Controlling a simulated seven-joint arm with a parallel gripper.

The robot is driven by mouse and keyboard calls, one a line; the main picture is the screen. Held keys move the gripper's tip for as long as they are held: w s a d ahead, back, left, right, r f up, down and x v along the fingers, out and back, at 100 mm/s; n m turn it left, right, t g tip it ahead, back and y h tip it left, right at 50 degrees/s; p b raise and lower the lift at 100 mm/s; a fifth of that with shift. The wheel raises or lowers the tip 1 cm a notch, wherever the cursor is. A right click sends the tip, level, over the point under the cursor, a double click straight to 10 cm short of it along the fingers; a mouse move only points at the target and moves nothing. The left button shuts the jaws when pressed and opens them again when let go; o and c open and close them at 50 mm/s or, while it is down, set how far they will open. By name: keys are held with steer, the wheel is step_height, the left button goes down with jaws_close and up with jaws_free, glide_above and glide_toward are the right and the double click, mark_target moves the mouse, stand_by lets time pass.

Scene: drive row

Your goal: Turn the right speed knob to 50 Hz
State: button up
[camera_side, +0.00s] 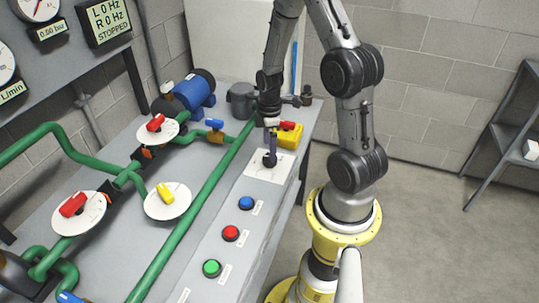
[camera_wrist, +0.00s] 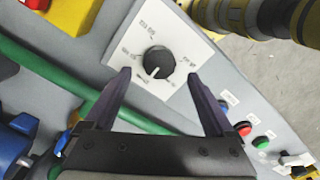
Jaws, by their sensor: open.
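The black speed knob (camera_wrist: 158,62) sits on a white dial plate (camera_wrist: 140,28) with printed marks too small to read. Its white pointer line faces down in the wrist view. In the side view the knob (camera_side: 269,160) is dark on the plate (camera_side: 262,180), partly hidden by my gripper. My gripper (camera_wrist: 160,77) is open and empty, its two purple-grey fingers apart on either side of the knob in the picture; contact cannot be told. In the side view my gripper (camera_side: 270,137) points down just above the knob. The display (camera_side: 104,21) reads L 0 Hz, R 0 Hz, STOPPED.
A yellow box with a red button (camera_side: 288,128) stands just behind the plate. Blue (camera_side: 246,203), red (camera_side: 230,233) and green (camera_side: 211,268) buttons line the bench front. Green pipes (camera_side: 190,222) and valves with white discs fill the left. Another dark knob-like thing (camera_wrist: 297,160) shows at lower right.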

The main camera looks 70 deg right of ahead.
mark_target(266, 162)
steer(key=shift+f, duration=2.2)
steer(key=c, duration=1.4)
steer(key=shift+o, duration=0.2)
